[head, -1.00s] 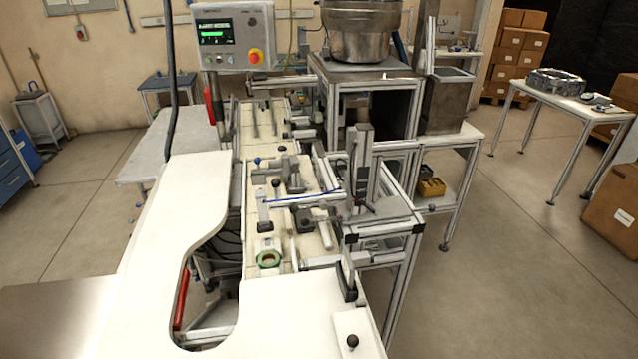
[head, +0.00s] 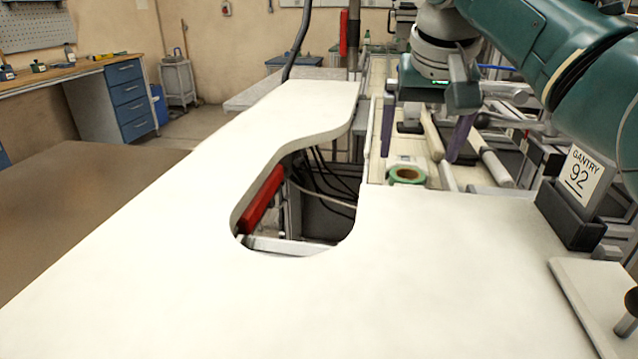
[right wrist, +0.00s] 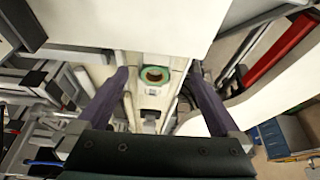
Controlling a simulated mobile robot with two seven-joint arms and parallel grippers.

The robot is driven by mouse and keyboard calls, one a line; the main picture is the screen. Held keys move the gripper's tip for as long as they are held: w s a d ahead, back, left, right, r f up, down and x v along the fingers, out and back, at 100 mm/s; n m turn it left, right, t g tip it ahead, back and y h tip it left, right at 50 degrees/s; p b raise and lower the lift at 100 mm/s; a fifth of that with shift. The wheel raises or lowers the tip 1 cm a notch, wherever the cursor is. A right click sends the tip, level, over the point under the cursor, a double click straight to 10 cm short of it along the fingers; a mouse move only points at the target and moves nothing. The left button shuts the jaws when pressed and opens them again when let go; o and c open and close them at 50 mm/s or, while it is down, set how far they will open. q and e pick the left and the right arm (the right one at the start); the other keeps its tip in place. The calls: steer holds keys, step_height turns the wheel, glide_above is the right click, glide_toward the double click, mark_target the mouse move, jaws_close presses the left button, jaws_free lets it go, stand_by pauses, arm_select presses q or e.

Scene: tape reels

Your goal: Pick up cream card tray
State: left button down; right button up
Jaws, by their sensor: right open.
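A green tape reel (head: 407,174) with a brown core sits on the cream track at the near end, beside the white worktop. A pale, card-like piece (head: 405,160) shows at the reel's far side. I cannot tell for sure whether it is the cream card tray. The reel also shows in the right wrist view (right wrist: 155,75), between my finger lines. My right gripper (head: 425,132) is open with nothing between its purple fingers. It appears above the track, beyond the reel in the head view. It also shows in the right wrist view (right wrist: 158,71). My left gripper is out of view.
The white worktop (head: 150,240) has a cutout with cables and a red part (head: 262,200) below. A "GANTRY 92" sign (head: 580,180) in a dark holder and a plate with a black knob (head: 630,302) stand right. Grey rails flank the track. The worktop's middle is clear.

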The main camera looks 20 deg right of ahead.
mark_target(411, 189)
steer(key=shift+w+d+f+b, duration=0.2)
steer(key=shift+w+f+b, duration=0.1)
steer(key=shift+w+f, duration=0.2)
steer(key=shift+w+d+f, duration=0.15)
steer(key=shift+f, duration=0.1)
steer(key=b+x, duration=0.1)
steer(key=x, duration=0.3)
steer(key=shift+f, duration=0.2)
steer(key=b+x, duration=0.2)
steer(key=x, duration=0.2)
steer(key=shift+d+f+b, duration=0.3)
steer(key=shift+f+b, duration=0.1)
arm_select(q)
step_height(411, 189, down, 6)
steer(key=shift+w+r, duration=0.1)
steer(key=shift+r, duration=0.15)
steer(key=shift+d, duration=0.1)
arm_select(e)
steer(key=c, duration=0.3)
steer(key=shift+r, duration=0.1)
jaws_close()
